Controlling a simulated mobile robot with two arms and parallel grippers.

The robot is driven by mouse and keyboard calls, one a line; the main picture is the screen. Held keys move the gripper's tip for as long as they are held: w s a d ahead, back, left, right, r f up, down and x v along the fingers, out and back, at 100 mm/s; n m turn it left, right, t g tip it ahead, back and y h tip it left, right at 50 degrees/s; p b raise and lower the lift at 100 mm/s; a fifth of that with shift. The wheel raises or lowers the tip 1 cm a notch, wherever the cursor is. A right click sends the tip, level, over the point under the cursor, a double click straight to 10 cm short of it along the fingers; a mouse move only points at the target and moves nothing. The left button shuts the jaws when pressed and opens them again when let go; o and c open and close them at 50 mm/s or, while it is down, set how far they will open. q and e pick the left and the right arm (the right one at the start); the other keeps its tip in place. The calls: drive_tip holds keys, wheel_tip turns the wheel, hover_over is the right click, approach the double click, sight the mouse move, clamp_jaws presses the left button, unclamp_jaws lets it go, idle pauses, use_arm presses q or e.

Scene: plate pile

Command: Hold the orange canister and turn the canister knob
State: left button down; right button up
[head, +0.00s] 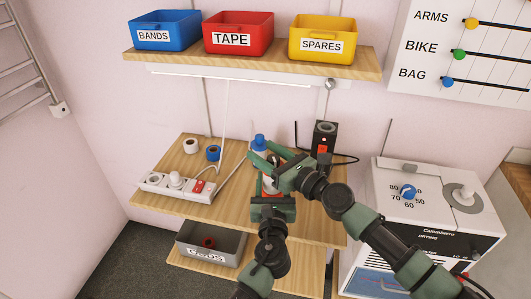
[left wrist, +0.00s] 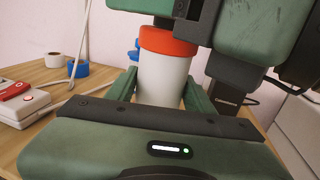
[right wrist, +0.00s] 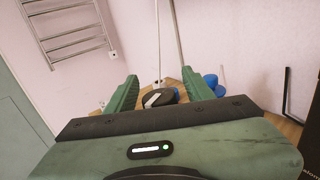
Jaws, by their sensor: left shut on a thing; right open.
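The canister (left wrist: 165,75) stands upright in the left wrist view, with a white body and an orange-red collar (left wrist: 168,40). My left gripper (left wrist: 161,90) is shut on its body, one finger on each side. In the head view the canister (head: 268,187) is mostly hidden by my grippers. My right gripper (head: 268,158) is open at the canister's top. In the right wrist view a black knob with a white stripe (right wrist: 160,97) lies between the open fingers of my right gripper (right wrist: 160,90), and I see no contact.
A blue-capped bottle (head: 260,145) and a black device (head: 325,137) stand close behind. White and blue tape rolls (head: 213,153) and a power strip (head: 178,184) lie on the left of the wooden shelf (head: 225,212). A white machine (head: 430,205) stands at the right.

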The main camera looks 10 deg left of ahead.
clamp_jaws()
drive_tip(key=shift+r, duration=0.15)
drive_tip(key=m+t+h, duration=0.5)
drive_tip(key=t+h, duration=0.1)
drive_tip(key=shift+w+d+r+m+h, duration=0.1)
drive_tip(key=shift+w+d+m+h, duration=0.3)
drive_tip(key=shift+w+d, duration=0.1)
drive_tip(key=shift+d, duration=0.05)
idle(0.5)
